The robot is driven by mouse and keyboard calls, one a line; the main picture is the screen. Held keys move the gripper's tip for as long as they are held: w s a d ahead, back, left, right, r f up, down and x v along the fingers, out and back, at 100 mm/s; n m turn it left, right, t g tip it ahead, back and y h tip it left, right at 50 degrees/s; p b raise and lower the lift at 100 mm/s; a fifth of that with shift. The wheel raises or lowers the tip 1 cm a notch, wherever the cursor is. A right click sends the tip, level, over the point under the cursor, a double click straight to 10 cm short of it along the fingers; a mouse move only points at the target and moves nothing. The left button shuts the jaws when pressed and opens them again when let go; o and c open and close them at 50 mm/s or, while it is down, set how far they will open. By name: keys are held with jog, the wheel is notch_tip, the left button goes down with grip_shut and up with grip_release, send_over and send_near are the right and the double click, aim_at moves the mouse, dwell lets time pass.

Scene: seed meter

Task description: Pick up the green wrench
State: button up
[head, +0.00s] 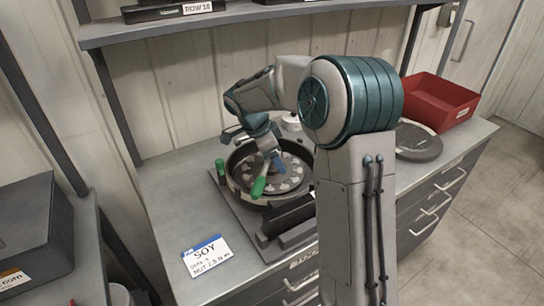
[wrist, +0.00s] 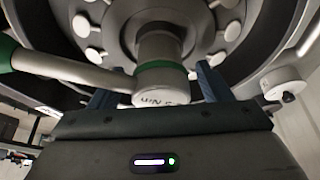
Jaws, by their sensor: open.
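The green wrench shows its green handle (head: 259,187) at the front left of the round seed meter (head: 232,180) on the bench. In the wrist view its grey shaft (wrist: 75,70) runs in from the left to a round head (wrist: 160,82) with a green band, at the meter's centre. My gripper (head: 276,160) is over the meter, partly hidden by my arm in the head view. In the wrist view my gripper's blue fingers (wrist: 155,88) are open, one on each side of the wrench head. I cannot tell whether they touch it.
A white card (head: 208,258) reading SOY lies at the bench's front left. A red bin (head: 440,102) and a dark round disc (head: 418,142) are on the right. A shelf (head: 240,14) overhangs the back. A small green cylinder (head: 221,167) stands left of the meter.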

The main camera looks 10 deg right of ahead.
jog(key=c, duration=1.5)
grip_shut()
jog(key=shift+r, duration=0.1)
jog(key=shift+w+r, duration=0.1)
jog(key=shift+r, duration=0.15)
jog(key=r, duration=0.2)
jog(key=r+b, duration=0.1)
jog(key=r, duration=0.1)
jog(key=shift+d, duration=0.35)
jog(key=s+d+r, duration=0.1)
jog(key=d+r, duration=0.2)
jog(key=d, duration=0.2)
jog(key=s+d+r+b, duration=0.1)
jog(key=d+r, duration=0.2)
jog(key=d, duration=0.3)
jog(key=shift+r, duration=0.25)
